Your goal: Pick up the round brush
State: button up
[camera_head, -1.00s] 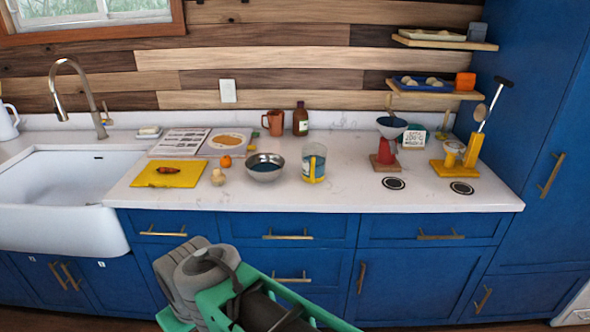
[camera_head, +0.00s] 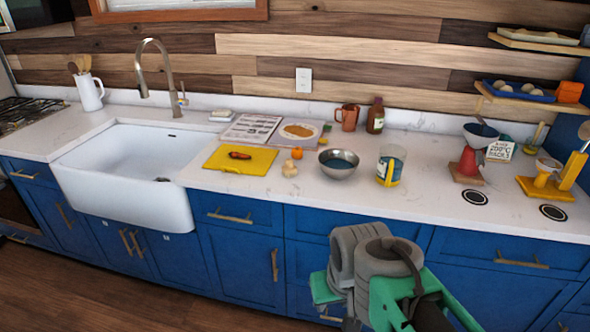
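I cannot surely pick out a round brush. A thin upright handle (camera_head: 538,133) stands behind the small sign at the right of the counter; its lower end is partly hidden, so I cannot tell what it is. A round wooden piece (camera_head: 586,131) sits above a yellow stand (camera_head: 570,172), cut by the right edge. A white jug (camera_head: 89,93) left of the sink holds several utensils, too small to tell apart. My folded grey and green arm shows at the bottom, in front of the drawers and away from the counter things. Its fingertips do not show.
The sink (camera_head: 82,184) lies left. A red stand with funnel (camera_head: 467,161) is right. Wood floor (camera_head: 120,292) is free at lower left.

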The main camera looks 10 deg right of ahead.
aim_at(289, 168)
jog(key=u, duration=0.35)
jog(key=i, duration=1.1)
jog(key=u, duration=1.05)
jog(key=i, duration=0.65)
jog(key=u, duration=0.4)
